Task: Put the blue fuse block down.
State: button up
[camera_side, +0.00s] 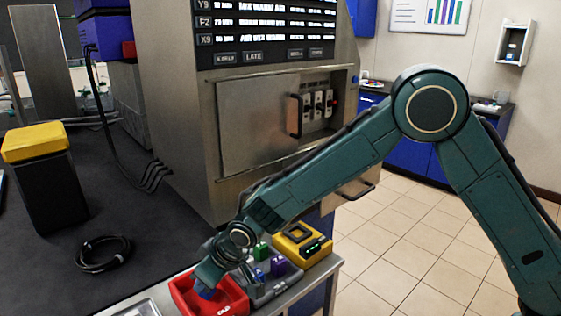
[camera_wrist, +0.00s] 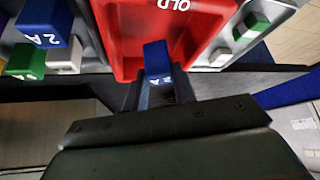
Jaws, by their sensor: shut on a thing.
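The blue fuse block (camera_wrist: 157,57) is between the dark fingers of my gripper (camera_wrist: 160,84) in the wrist view. A pale marking shows on its near face. It is over the red tray (camera_wrist: 112,40), which is lettered OLD. In the side view, my gripper (camera_side: 208,284) reaches down into the red tray (camera_side: 236,297), and a bit of the blue fuse block (camera_side: 207,294) shows below it. Whether the block touches the tray floor cannot be told. A second blue block (camera_wrist: 43,24), marked 2A, stands left of the red tray.
A grey holder (camera_side: 285,286) with green (camera_side: 261,251) and purple (camera_side: 278,265) blocks stands beside the red tray. A yellow device (camera_side: 303,243) is behind it. The steel cabinet (camera_side: 245,125) rises close behind. A coiled black cable (camera_side: 103,254) lies on the dark bench at left.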

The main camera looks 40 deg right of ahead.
aim_at(211, 295)
jog(key=shift+f, duration=1.5)
jog(key=shift+f, duration=0.1)
jog(key=o, duration=1)
jog(key=shift+v, duration=0.85)
jog(key=v, duration=1)
jog(key=shift+d+r, duration=0.1)
jog(key=shift+r, duration=0.15)
